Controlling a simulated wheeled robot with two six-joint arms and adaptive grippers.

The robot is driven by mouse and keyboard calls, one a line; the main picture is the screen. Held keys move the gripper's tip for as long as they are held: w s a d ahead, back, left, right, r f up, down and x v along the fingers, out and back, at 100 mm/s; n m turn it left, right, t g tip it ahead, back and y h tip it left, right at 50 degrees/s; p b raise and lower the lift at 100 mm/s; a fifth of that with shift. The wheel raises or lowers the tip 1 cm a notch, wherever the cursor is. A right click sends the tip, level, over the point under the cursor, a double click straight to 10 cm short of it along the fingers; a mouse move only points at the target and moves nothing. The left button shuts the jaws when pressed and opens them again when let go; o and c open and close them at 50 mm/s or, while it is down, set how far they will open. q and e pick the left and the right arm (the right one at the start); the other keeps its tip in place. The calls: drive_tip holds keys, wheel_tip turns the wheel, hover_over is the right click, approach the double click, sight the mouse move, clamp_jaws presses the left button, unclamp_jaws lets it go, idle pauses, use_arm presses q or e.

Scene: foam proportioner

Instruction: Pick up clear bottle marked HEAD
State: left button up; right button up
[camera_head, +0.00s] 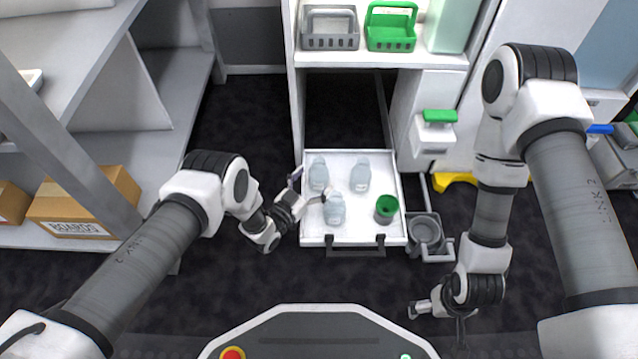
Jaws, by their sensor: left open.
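Three clear, bluish bottles stand in the white pulled-out drawer: one at the back left (318,174), one at the back right (360,175) and one at the front (334,209). Their markings are too small to read, so I cannot tell which is marked HEAD. My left gripper (311,185) is open at the drawer's left edge. Its fingers are spread beside the back-left and front bottles, and I cannot tell whether they touch either. My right gripper (437,325) hangs low at the right, away from the drawer, with its fingers apart and empty.
A grey round holder (426,232) is right of the drawer. A grey basket (330,42) and green basket (391,40) sit on the shelf above. Dark floor lies free in front.

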use_arm(q)
drive_tip(key=shift+x, duration=1.05)
use_arm(e)
drive_tip(key=shift+f, duration=0.65)
use_arm(q)
drive_tip(key=c, duration=1.2)
